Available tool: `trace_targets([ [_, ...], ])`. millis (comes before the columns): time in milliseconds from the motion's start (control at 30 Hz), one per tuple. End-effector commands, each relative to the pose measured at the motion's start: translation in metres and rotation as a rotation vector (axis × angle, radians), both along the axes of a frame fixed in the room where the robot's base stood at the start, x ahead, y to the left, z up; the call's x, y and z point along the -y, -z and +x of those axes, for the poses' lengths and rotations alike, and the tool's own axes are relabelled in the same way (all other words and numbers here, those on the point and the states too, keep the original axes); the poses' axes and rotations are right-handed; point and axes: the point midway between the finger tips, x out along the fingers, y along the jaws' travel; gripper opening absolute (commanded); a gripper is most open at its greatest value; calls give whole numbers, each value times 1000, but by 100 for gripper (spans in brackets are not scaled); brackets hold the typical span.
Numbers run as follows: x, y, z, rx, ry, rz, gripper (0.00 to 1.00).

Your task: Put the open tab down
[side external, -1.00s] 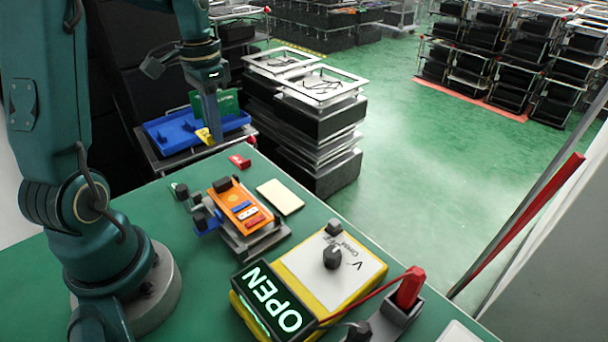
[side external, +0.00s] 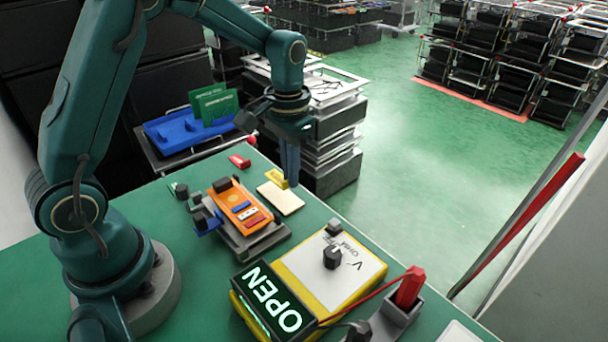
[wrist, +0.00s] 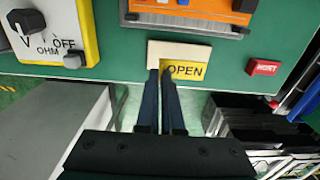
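The open tab (side external: 276,178) is a small yellow plate. In the wrist view the open tab (wrist: 187,70) reads OPEN and covers part of a cream pad (wrist: 178,47). My gripper (side external: 291,184) points down at the far right edge of the cream pad (side external: 281,199). In the wrist view the gripper's (wrist: 160,72) two dark blue fingers are close together, with the tab's left end at their tips. The gripper is shut on the tab. I cannot tell whether the tab touches the pad.
An orange device (side external: 240,207) on a grey stand lies left of the pad. A red tab (side external: 240,161) lies behind it. A yellow meter box (side external: 330,268) and a lit OPEN sign (side external: 272,302) stand in front. A blue tray (side external: 188,130) holds green cards at the back.

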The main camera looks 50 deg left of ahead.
Motion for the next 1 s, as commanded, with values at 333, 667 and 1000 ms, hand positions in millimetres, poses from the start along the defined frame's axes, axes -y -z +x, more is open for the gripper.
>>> trace_targets([
  [333,0,37,-1,-2,0,0,0],
  [667,-1,40,-1,-2,1,0,0],
  [1000,-1,40,-1,-1,1,0,33],
])
